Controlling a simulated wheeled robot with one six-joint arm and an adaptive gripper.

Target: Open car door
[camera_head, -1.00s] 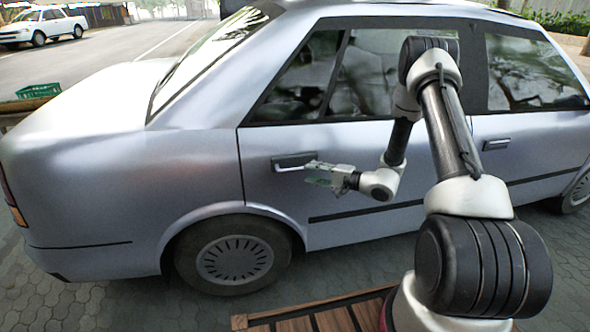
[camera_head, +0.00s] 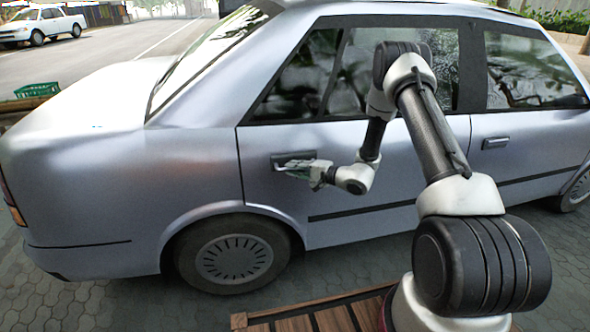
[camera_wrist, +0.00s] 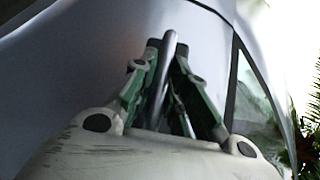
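The silver car's rear door (camera_head: 360,165) is closed, flush with the body. Its handle (camera_head: 290,157) is a bar at the door's left edge. My gripper (camera_head: 290,170) is at this handle, reaching in from the right. In the wrist view the handle (camera_wrist: 168,50) is a slim grey bar between the two green-and-black fingers of my gripper (camera_wrist: 168,47). The fingertips lean in close on both sides of the bar and look shut on it. The lower part of the bar is partly hidden by my gripper's body.
The front door with its own handle (camera_head: 496,143) is to the right. The rear wheel (camera_head: 235,255) is below left. A wooden deck (camera_head: 315,318) lies in front at the bottom. A green crate (camera_head: 38,91) and a white pickup (camera_head: 42,25) are far left. Paving beside the car is clear.

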